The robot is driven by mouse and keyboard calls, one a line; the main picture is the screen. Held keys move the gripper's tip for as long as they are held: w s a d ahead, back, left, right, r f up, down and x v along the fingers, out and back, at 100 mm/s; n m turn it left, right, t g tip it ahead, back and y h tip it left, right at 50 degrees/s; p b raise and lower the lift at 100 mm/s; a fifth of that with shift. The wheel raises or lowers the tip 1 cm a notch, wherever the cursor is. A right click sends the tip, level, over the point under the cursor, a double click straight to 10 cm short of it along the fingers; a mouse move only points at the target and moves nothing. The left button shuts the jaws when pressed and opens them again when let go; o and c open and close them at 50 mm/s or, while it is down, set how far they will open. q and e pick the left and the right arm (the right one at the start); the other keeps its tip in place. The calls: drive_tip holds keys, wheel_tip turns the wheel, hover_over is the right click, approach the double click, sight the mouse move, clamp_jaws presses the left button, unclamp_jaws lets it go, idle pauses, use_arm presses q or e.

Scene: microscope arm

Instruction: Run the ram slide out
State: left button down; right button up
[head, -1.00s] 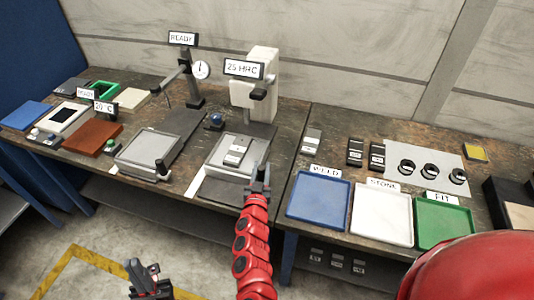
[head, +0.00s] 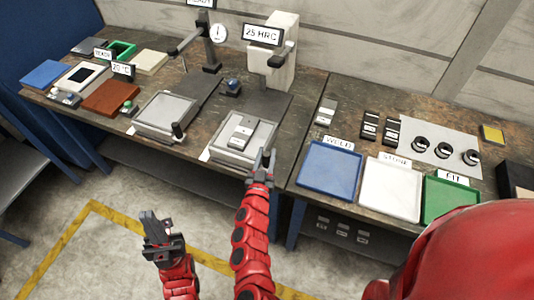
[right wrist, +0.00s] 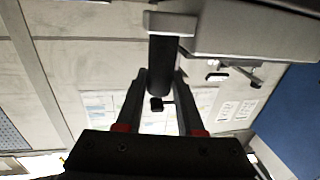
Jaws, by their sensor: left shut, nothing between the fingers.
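The white tester (head: 282,22) with the "25 HRC" sign stands at the back of the left bench. A grey arm (head: 288,48) with a dark end (head: 276,61) juts from its front; I cannot tell for certain which part is the ram slide. My left gripper (head: 160,222) is shut and empty, low in front of the bench.
A grey plate (head: 243,149) with small blocks (head: 243,132) lies below the tester, close to my right gripper. Blue (head: 329,174), white (head: 390,190) and green (head: 450,199) trays stand on the right bench. Another stand with a dial (head: 220,33) is left of the tester.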

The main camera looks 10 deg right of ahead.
drive_tip(key=o, duration=0.4)
drive_tip(key=shift+s+a+r, duration=0.1)
drive_tip(key=shift+s, duration=0.1)
drive_tip(key=shift+c, duration=0.2)
drive_tip(key=shift+w, duration=0.1)
drive_tip(key=shift+s+a, duration=0.1)
drive_tip(key=shift+s, duration=0.1)
drive_tip(key=b+v, duration=0.2)
drive_tip(key=v, duration=1.5)
